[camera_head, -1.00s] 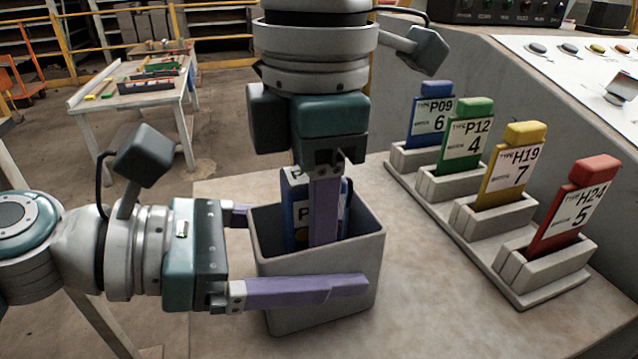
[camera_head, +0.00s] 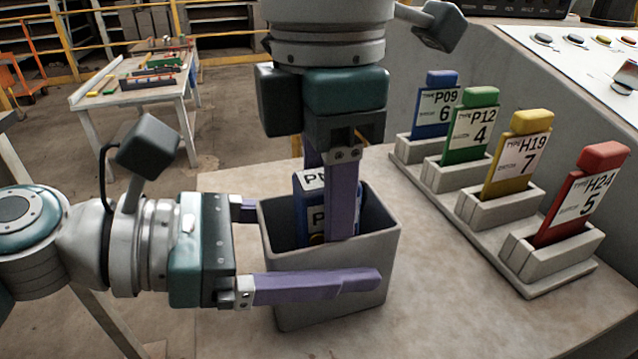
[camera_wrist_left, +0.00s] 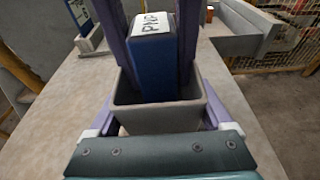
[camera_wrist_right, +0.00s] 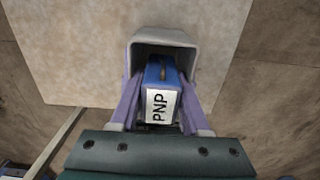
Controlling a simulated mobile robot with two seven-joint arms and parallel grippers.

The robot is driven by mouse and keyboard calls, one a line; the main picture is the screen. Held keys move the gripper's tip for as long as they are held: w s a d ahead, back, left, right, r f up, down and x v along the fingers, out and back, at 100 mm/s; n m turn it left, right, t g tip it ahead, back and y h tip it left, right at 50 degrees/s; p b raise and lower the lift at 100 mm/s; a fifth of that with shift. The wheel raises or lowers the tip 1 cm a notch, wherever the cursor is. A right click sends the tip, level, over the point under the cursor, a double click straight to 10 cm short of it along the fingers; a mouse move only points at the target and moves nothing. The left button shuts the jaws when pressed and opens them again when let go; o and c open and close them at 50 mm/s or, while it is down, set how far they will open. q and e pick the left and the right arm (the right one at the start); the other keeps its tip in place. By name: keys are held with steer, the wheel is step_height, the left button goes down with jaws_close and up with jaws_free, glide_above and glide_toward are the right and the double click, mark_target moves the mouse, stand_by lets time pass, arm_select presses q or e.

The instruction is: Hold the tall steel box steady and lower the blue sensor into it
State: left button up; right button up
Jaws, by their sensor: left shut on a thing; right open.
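The tall grey steel box (camera_head: 372,252) stands upright on the table; its rim shows in the right wrist view (camera_wrist_right: 165,38). My left gripper (camera_head: 313,243) is shut on the box, one finger along each side. The blue sensor (camera_head: 304,212) stands inside the box, its white-labelled top above the rim. Its label reads PNP in the left wrist view, where its blue face (camera_wrist_left: 155,78) shows. My right gripper (camera_head: 329,208) points down from above, open, its fingers on either side of the sensor. The sensor's lower end is hidden inside the box.
A grey rack (camera_head: 465,205) on the right holds blue, green, yellow and red labelled sensors. A control panel (camera_head: 590,60) is behind it. Bare tabletop (camera_head: 440,290) lies between box and rack.

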arm_select(q)
steer(key=shift+a+f+y, duration=0.25)
steer(key=shift+f+y, duration=0.05)
steer(key=shift+f, duration=0.1)
arm_select(e)
step_height(320, 180, up, 8)
steer(key=shift+a+r, duration=0.1)
arm_select(q)
steer(key=o, duration=1.5)
steer(key=shift+o, duration=0.4)
steer(key=shift+r, duration=0.15)
steer(key=shift+a, duration=0.1)
